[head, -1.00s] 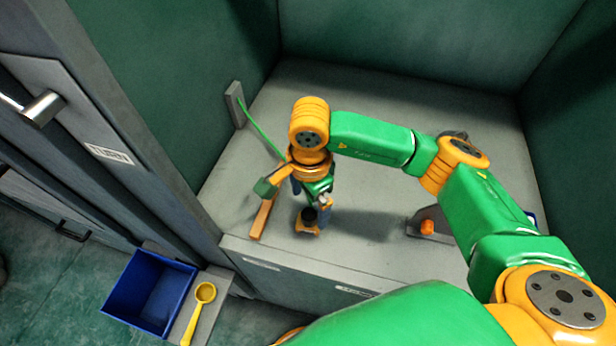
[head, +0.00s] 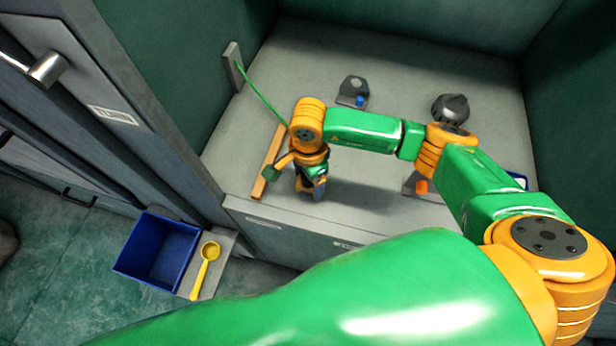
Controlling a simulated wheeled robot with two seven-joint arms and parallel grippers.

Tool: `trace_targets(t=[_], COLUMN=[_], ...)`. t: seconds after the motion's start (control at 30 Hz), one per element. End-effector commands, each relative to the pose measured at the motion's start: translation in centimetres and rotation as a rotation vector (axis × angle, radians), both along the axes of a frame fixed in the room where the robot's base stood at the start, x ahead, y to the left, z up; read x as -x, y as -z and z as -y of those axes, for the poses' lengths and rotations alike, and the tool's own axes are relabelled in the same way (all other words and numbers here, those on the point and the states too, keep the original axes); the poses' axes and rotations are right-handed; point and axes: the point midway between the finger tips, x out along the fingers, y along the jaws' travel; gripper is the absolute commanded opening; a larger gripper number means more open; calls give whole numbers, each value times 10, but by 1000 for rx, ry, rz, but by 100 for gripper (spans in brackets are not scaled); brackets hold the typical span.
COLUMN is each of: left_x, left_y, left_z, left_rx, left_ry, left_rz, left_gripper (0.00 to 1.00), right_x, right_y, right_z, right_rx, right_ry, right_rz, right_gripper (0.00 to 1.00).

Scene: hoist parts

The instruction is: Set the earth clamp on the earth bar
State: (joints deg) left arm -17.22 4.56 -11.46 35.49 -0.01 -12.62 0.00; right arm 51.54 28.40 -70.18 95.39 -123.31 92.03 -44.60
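The earth bar is an orange-brown bar (head: 271,162) lying on the grey bench near its left side. My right gripper (head: 317,192) points down just right of the bar's near end, close to the bench's front edge. Its fingers are mostly hidden under the wrist, so I cannot tell whether they are open or shut. A green cable (head: 262,92) runs from a grey wall plate (head: 233,66) to behind my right wrist. My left gripper is not in view.
A grey bracket with a blue part (head: 353,91) and a dark round part (head: 450,106) stand at the back of the bench. An orange-knobbed part (head: 421,187) is partly behind my arm. A blue bin (head: 126,262) and yellow scoop (head: 205,265) sit front left.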

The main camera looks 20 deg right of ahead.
Motion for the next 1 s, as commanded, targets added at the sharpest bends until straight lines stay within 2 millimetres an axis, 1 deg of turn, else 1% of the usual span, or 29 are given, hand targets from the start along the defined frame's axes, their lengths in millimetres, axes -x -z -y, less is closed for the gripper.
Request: trace_targets(t=[0.03, 0.07, 0.2, 0.27, 0.5, 0.57, 1.0], left_x=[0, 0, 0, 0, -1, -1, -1], left_y=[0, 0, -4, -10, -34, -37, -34], left_z=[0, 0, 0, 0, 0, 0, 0], left_rx=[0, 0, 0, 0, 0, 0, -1], left_ry=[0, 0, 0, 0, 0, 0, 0], left_rz=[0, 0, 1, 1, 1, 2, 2], left_gripper=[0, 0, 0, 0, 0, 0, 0], right_x=[0, 0, 0, -1, -1, -1, 0], right_y=[0, 0, -6, -13, -48, -53, -51], right_z=[0, 0, 0, 0, 0, 0, 0], right_rx=[0, 0, -1, -1, -1, -1, 0], right_ry=[0, 0, 0, 0, 0, 0, 0], right_rz=[1, 1, 2, 2, 3, 3, 1], right_gripper=[16, 11, 10, 10, 10, 10, 10])
